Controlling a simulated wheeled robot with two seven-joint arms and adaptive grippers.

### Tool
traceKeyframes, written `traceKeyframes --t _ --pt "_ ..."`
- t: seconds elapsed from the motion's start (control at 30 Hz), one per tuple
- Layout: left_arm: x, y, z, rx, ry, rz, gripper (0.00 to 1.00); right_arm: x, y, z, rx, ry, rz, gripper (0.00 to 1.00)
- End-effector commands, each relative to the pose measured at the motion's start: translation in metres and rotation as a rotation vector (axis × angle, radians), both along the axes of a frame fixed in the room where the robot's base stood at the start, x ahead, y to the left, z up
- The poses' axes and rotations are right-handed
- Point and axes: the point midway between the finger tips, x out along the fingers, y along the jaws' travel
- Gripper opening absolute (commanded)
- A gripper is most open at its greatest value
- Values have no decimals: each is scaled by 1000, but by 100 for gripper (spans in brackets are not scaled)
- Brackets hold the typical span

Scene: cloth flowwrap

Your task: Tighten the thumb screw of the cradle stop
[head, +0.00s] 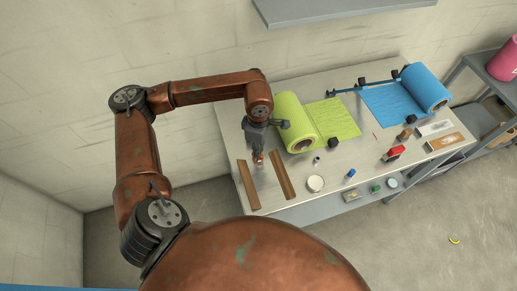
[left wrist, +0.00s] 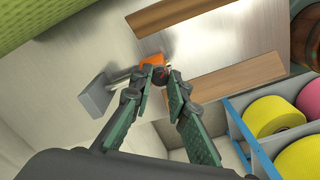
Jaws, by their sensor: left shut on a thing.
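My left gripper (head: 258,157) reaches down to the table between two brown wooden strips. In the left wrist view its green-sided fingers (left wrist: 161,76) close together at the cradle stop. An orange part (left wrist: 152,59) of the stop shows just beyond the fingertips, and a grey block with a rod (left wrist: 97,96) stands beside it. The fingers are shut on the thumb screw, which is mostly hidden between the tips. Whether the screw is tight cannot be seen. My right gripper is not in view.
The wooden strips (head: 248,186) and (head: 283,175) lie on the metal table (head: 225,120). A lime roll (head: 290,122) and a blue roll (head: 425,88) lie behind. A white round dish (head: 316,183), a blue item (head: 350,174) and a red item (head: 395,153) stand to the right.

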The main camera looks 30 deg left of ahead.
Motion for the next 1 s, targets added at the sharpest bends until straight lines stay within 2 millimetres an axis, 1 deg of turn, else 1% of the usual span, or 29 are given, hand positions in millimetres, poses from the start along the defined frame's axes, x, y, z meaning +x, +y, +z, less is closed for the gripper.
traceKeyframes --t 0.47,0.5,0.7,0.9,1.0 --pt "2 0 2 -1 -6 -11 0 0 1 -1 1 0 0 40" --pt "2 0 2 0 -6 -11 18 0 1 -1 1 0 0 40" --pt "1 0 1 0 -4 -11 32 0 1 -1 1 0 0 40" --pt "1 0 1 0 -2 -11 33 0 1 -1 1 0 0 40" --pt "1 0 1 0 -2 -11 33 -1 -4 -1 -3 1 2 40"
